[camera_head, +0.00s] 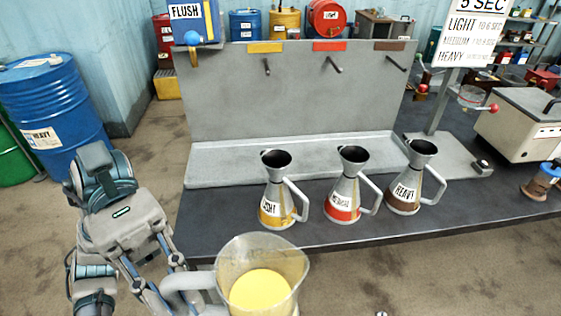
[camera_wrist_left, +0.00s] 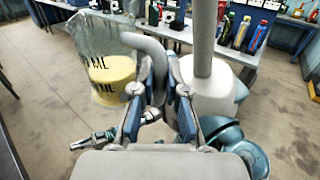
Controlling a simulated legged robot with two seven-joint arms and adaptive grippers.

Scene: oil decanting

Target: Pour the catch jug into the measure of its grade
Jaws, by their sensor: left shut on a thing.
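The clear catch jug (camera_head: 263,280) holds yellow oil and is at the bottom of the head view, in front of the bench. It also shows in the left wrist view (camera_wrist_left: 105,75) with ML marks on its wall, roughly upright. My left gripper (camera_wrist_left: 165,88) is shut on its handle. Three conical metal measures stand on the bench: a yellow-banded one (camera_head: 277,190), a red-banded MEDIUM one (camera_head: 347,185) and a brown-banded HEAVY one (camera_head: 413,178). The yellow one's label is hard to read. My right gripper (camera_head: 381,314) barely shows at the bottom edge; its fingers cannot be made out.
A grey panel (camera_head: 290,95) with three spouts under yellow, red and brown tags stands behind a long tray (camera_head: 300,155). A sign (camera_head: 478,30) on a post stands right of it. A blue HEAVY drum (camera_head: 55,110) is at left. The bench front is clear.

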